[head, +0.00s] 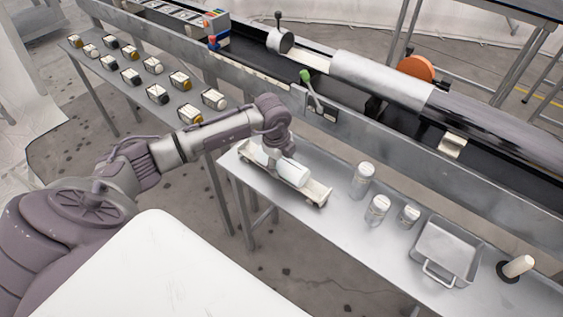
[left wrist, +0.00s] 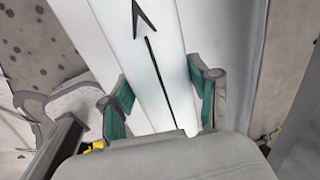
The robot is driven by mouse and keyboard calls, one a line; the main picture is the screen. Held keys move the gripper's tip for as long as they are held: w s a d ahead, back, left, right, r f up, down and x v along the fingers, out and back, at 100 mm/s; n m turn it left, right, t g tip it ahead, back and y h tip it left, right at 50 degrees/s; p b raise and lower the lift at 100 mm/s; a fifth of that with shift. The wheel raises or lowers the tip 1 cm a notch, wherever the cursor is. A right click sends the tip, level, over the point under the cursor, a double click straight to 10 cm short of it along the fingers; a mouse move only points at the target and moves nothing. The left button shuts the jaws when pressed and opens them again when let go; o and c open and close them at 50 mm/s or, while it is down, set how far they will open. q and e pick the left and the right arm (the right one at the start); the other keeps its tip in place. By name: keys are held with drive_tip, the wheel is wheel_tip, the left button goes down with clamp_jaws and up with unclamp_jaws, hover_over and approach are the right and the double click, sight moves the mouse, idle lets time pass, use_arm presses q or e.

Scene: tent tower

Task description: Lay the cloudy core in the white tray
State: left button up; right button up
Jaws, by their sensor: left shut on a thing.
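The pale white core (head: 291,172) is a long cylinder on the near table. In the left wrist view the core (left wrist: 158,75) carries a black arrow along its length. My left gripper (left wrist: 160,98) is shut on it, with a green-padded finger on each side. In the head view the left gripper (head: 275,153) comes down from above and hides part of the core. The long off-white tray (head: 317,192) lies directly under and around the core. I cannot tell whether the core touches the tray floor. My right gripper is not in view.
Right of the tray stand several pale-lidded jars (head: 362,180), a grey metal pan (head: 447,252) with a handle, and a white peg on a black base (head: 517,267). A long machine with a metal tube (head: 380,82) runs behind. Several small blocks (head: 157,94) stand on the left bench.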

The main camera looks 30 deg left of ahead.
use_arm(q)
drive_tip(key=o, duration=1.5)
drive_tip(key=shift+o, duration=0.5)
drive_tip(key=shift+f, duration=0.1)
wheel_tip(320, 180, up, 12)
drive_tip(key=s, duration=0.2)
drive_tip(key=shift+a, duration=0.1)
